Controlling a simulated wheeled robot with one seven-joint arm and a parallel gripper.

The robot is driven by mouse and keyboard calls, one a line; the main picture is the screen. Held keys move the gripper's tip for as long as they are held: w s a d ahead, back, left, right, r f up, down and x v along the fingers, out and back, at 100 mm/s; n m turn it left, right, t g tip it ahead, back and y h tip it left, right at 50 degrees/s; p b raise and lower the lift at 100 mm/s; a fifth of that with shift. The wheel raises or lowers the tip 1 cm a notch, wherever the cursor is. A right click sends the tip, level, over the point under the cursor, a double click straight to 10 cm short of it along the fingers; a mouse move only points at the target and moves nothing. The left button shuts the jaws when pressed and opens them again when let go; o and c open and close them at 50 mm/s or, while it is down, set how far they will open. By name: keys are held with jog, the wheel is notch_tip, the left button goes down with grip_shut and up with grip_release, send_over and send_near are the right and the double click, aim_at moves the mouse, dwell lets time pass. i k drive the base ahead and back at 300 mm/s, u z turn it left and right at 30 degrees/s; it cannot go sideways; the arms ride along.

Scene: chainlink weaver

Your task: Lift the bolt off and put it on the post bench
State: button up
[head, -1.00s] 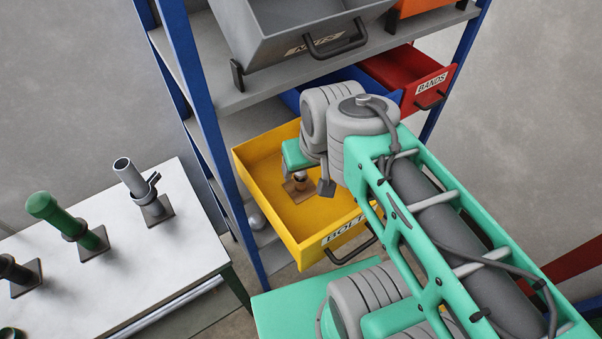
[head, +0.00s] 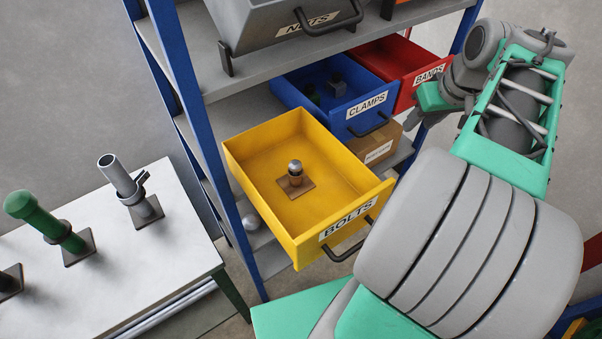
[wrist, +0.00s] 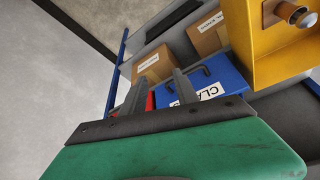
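The bolt (head: 295,169) has a silver top and a brown shank. It stands upright on a brown square plate inside the pulled-out yellow BOLTS drawer (head: 245,158). The wrist view shows the bolt (wrist: 300,14) at its top right corner. The white post bench (head: 190,255) is at the left, with several posts on dark square bases. My gripper (head: 432,98) is up and right of the yellow drawer, well apart from the bolt. In the wrist view my gripper (wrist: 158,77) has its two fingers spread with nothing between them.
The blue CLAMPS drawer (head: 366,105), red BANDS drawer (head: 429,73) and a cardboard box (head: 380,148) are beyond the yellow drawer. The grey NUTS bin (head: 270,30) is above. A blue shelf upright (head: 205,140) stands between drawer and bench. A grey post (head: 118,175) carries a clamp.

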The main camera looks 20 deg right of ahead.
aim_at(295, 166)
jog(key=k, duration=0.95)
jog(key=z, duration=1.4)
jog(key=i, duration=1.3)
jog(key=u, duration=3.7)
